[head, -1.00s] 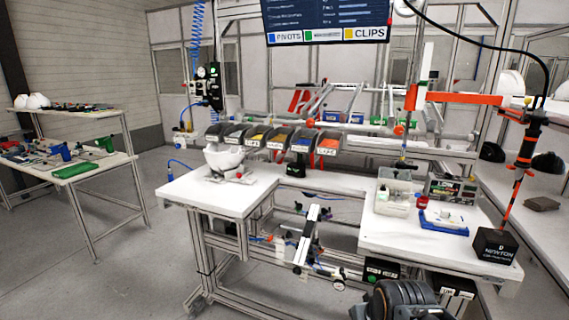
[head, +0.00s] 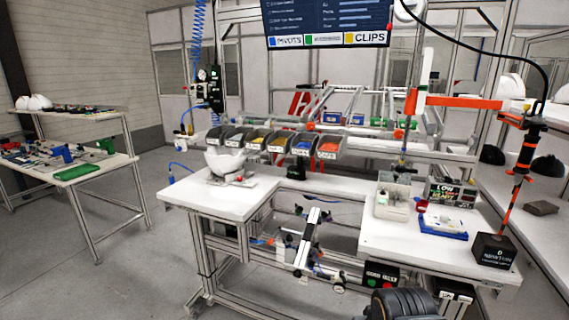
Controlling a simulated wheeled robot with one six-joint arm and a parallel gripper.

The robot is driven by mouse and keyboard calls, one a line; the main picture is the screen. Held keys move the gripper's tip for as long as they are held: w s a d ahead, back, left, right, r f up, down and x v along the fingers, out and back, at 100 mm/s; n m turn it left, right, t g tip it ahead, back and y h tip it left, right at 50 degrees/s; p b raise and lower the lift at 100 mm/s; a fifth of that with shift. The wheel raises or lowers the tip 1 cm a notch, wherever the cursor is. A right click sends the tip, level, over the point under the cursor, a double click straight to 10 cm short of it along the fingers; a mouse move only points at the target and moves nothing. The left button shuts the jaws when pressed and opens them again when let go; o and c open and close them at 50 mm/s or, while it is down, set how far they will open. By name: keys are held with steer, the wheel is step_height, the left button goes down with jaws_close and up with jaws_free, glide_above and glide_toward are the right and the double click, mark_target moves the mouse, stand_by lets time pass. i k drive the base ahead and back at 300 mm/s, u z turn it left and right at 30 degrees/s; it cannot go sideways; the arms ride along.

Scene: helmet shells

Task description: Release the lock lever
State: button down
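A white helmet shell (head: 225,160) sits at the back of the left bench wing, on a small low fixture (head: 236,182). A small red part (head: 239,178) shows on the fixture at the shell's front. It may be the tip of the lock lever, but it is too small to tell, and I cannot see whether the lever is locked. My gripper is not in view, so nothing shows near the shell or the fixture.
Several parts bins (head: 328,148) line the bench's back. The right wing of the white bench (head: 385,238) carries a clear tray (head: 393,203), a blue tray (head: 442,228) and a black box (head: 494,250). A white-and-black device (head: 307,243) fills part of the front gap.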

mark_target(270, 242)
steer(key=k, duration=0.5)
steer(key=u, duration=0.6)
steer(key=i, duration=1.1)
steer(key=z, duration=0.35)
